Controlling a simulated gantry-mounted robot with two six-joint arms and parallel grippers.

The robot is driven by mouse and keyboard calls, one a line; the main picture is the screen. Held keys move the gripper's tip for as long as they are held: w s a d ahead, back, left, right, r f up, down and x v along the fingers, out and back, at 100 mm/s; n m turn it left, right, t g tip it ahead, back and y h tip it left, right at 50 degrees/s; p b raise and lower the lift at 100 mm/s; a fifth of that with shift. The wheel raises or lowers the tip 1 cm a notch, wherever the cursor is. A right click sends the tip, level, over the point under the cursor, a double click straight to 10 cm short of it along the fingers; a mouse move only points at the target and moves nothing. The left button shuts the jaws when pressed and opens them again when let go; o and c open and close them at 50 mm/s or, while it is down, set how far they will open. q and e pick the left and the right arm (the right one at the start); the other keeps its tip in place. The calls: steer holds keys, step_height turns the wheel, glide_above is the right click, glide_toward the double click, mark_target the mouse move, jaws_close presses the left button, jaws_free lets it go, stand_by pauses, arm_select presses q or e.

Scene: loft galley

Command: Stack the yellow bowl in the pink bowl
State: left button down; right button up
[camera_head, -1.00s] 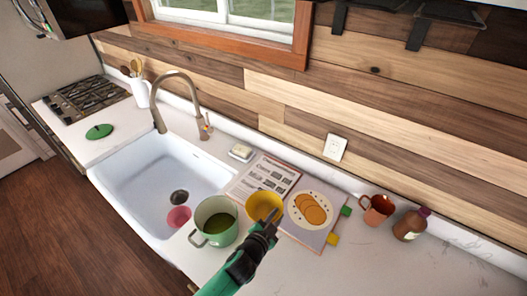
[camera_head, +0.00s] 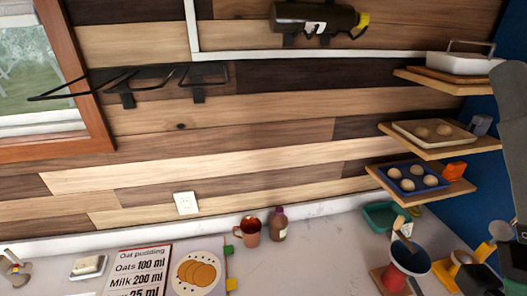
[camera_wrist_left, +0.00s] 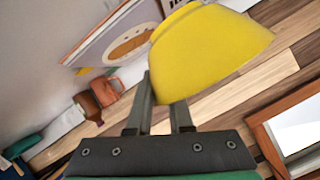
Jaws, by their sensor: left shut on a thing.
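The yellow bowl (camera_wrist_left: 208,55) is in my left gripper (camera_wrist_left: 164,104), as the left wrist view shows. The fingers are shut on its rim and the bowl hangs tilted in front of them. One fingertip is hidden behind the bowl. Neither the bowl nor my left gripper shows in the head view. The pink bowl is in neither view now.
The head view shows the counter with a recipe book (camera_head: 143,267), a soap dish (camera_head: 88,267), an orange mug (camera_head: 250,230) and a brown bottle (camera_head: 278,224). Shelves with trays (camera_head: 412,178) are at right, above a blue pot (camera_head: 410,259). Bare counter lies between.

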arm_select(q)
steer(key=s+d+f+m+h+b, duration=0.1)
steer(key=s+d+f+b, duration=0.1)
steer(key=s+d+f, duration=0.15)
steer(key=s+d+r+m+h+p, duration=0.1)
steer(key=s+r+p, duration=0.3)
steer(key=r+p, duration=0.4)
steer(key=s+d+r+m+h+p, duration=0.1)
steer(key=s+r+p, duration=0.3)
steer(key=r+p, duration=0.4)
steer(key=shift+d+r+m+t+h, duration=0.3)
steer(key=shift+d+r+h, duration=0.15)
steer(key=shift+r, duration=0.5)
arm_select(e)
step_height(320, 180, up, 13)
arm_select(q)
steer(key=shift+s+f, duration=0.1)
steer(key=shift+f, duration=0.05)
arm_select(e)
steer(key=shift+f, duration=0.1)
